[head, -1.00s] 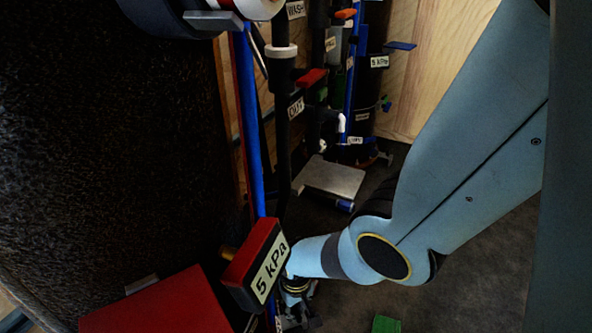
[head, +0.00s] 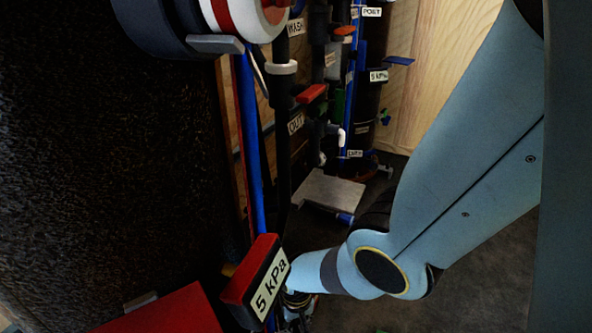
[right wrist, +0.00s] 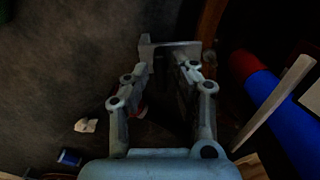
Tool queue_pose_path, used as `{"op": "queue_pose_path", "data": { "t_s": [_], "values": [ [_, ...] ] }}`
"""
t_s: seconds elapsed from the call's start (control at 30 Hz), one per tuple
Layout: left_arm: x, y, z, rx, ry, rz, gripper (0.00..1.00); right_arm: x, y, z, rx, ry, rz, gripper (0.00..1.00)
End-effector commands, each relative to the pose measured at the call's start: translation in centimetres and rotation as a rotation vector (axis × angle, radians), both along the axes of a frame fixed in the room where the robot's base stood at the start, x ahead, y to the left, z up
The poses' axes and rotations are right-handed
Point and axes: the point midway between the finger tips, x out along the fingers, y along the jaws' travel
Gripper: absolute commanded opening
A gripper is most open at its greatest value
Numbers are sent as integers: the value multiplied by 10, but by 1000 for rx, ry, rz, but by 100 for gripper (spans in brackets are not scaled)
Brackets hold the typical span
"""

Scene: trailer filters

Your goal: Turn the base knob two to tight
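My right arm comes in from the right in the head view, and its gripper (head: 296,318) is low, partly cut off by the bottom edge and behind the 5 kPa box. In the right wrist view the right gripper (right wrist: 163,75) has its two fingers apart. My left gripper is not in view.
A red and black box labelled 5 kPa (head: 257,283) hangs by a blue pipe (head: 250,140). A red surface (head: 165,315) is at the lower left. Labelled pipes and a grey plate (head: 327,190) stand behind. A thick red and blue cylinder (right wrist: 275,95) is right of the gripper.

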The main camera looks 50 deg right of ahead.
Motion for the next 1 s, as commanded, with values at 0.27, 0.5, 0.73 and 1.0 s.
{"op": "queue_pose_path", "data": {
  "t_s": [0.27, 0.5, 0.73, 1.0],
  "values": [
    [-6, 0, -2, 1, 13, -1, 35, 0, 0, 0, 0, 0, 2, 35],
    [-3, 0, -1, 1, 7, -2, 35, 0, 0, 5, 0, -1, 3, 35],
    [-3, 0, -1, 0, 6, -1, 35, 0, 0, 27, 1, -3, 3, 35],
    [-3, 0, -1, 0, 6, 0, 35, 0, -1, 70, -1, -3, 3, 35]
  ]
}}
